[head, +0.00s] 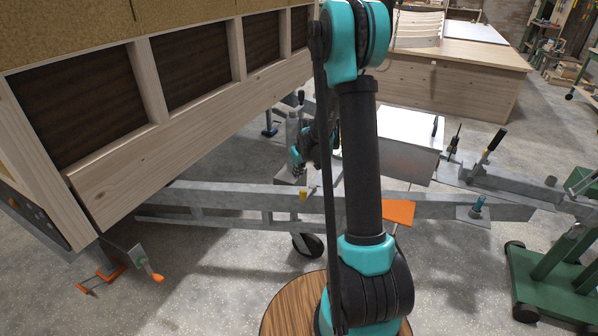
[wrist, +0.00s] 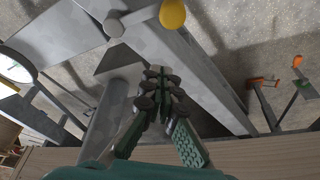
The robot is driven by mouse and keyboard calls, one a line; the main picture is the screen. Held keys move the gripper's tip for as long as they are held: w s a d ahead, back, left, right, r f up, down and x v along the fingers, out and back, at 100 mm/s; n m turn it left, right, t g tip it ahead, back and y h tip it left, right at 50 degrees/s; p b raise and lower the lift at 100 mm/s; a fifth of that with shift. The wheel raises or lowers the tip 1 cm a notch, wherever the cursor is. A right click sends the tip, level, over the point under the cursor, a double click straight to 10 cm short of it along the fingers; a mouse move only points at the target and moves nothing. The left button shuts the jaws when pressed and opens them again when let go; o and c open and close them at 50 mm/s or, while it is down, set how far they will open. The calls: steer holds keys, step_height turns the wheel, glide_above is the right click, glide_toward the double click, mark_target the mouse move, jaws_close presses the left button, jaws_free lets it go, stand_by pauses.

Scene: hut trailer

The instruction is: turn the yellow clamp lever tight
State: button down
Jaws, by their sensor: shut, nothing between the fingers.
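The yellow clamp lever (head: 303,194) shows as a small yellow piece at the grey trailer drawbar in the head view. In the head view my gripper (head: 298,166) is small and partly hidden by my arm, just above the lever in the picture.
The grey drawbar (head: 235,195) runs across below the hut's wooden wall (head: 165,165). A jockey wheel (head: 307,245) stands under it. A green stand (head: 550,275) is at the right. Open floor lies in front of the drawbar.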

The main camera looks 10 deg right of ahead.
steer(key=f, duration=0.1)
steer(key=s+f, duration=0.1)
steer(key=f, duration=0.1)
steer(key=s+f, duration=0.1)
steer(key=f, duration=0.1)
steer(key=shift+d+f, duration=0.15)
steer(key=shift+d, duration=0.2)
steer(key=shift+d, duration=0.15)
stand_by(0.3)
